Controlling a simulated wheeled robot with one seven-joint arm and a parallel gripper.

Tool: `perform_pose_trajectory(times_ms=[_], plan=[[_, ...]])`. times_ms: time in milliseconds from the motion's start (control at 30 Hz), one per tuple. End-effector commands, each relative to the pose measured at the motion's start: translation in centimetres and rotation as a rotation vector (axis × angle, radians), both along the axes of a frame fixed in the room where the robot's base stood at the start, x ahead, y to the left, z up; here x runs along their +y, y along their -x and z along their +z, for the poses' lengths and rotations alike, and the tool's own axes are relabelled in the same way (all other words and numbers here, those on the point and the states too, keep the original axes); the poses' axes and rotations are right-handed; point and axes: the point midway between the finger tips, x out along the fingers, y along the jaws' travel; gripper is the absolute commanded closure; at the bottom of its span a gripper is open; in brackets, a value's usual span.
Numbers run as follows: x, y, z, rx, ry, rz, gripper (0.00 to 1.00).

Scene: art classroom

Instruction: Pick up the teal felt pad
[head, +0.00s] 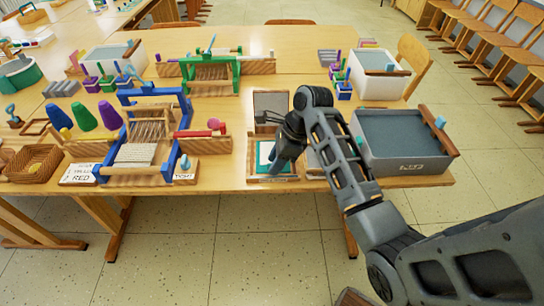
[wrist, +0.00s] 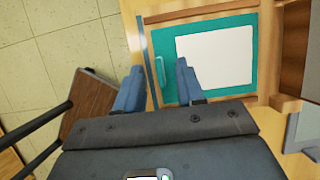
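The teal felt pad (wrist: 212,24) lies flat in a shallow wooden tray (wrist: 275,60), with a white sheet (wrist: 215,57) on top covering most of it. A small lighter teal bar (wrist: 160,58) stands out near the pad's left edge. In the head view the pad (head: 262,166) shows partly behind my gripper, in the tray at the table's front edge. My gripper (wrist: 160,68) is open, its two blue-grey fingers apart on either side of the bar's lower end. Nothing is seen held. In the head view my gripper (head: 276,163) is over the tray, its fingertips hard to make out.
A grey bin (head: 407,165) with a wooden handle stands right of my arm. Left is a blue-framed loom (head: 145,140), and behind is a green-framed loom (head: 211,72). Open floor lies in front of the table.

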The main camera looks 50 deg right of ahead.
Motion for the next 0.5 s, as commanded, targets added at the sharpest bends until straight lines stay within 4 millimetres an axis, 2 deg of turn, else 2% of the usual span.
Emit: perform_pose_trajectory(times_ms=[267, 500], plan=[[0.13, -0.12, -0.38, 0.000, 0.000, 0.001, 0.62], [0.12, -0.12, -0.37, 0.000, 0.000, 0.001, 0.84]])
